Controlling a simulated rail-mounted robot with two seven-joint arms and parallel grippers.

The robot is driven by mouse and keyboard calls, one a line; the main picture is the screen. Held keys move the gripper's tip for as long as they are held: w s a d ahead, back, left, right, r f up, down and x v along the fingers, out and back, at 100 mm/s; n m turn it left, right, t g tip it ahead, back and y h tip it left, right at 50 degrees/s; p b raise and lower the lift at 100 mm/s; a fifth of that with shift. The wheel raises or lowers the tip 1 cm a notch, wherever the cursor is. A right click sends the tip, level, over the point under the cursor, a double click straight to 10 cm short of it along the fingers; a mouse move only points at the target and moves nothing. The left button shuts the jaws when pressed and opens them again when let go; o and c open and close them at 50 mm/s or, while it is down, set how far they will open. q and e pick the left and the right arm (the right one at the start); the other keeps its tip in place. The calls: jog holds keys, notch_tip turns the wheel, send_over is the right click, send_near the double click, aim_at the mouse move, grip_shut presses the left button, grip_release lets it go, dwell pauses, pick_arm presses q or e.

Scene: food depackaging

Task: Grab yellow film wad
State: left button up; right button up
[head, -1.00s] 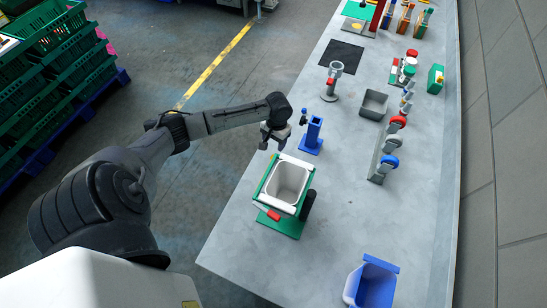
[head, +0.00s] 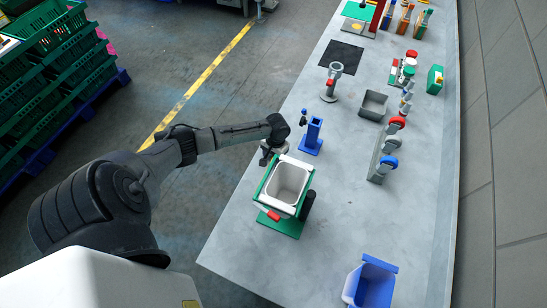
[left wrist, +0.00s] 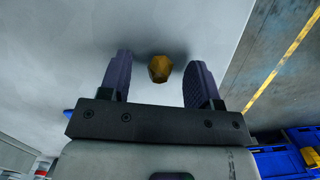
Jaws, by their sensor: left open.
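In the left wrist view, the yellow film wad (left wrist: 160,68) is a small crumpled dark-yellow lump on the grey table. It lies between the two fingers of my left gripper (left wrist: 160,80), with a gap on both sides. The left gripper is open and points down at the table. In the head view, my left gripper (head: 268,158) is near the table's left edge, just above the green-framed bin. The wad cannot be made out in the head view. My right gripper is not in view.
A grey-white bin in a green frame (head: 268,182) stands close in front of my left gripper. A blue stand (head: 313,134) is to its right. A blue scoop-like bin (head: 372,283) is at the near end. Grey table (head: 250,230) lies bare around them.

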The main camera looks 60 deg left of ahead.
pick_arm(q)
jog(key=shift+c, duration=0.3)
jog(key=c, duration=0.9)
jog(key=shift+r, duration=0.1)
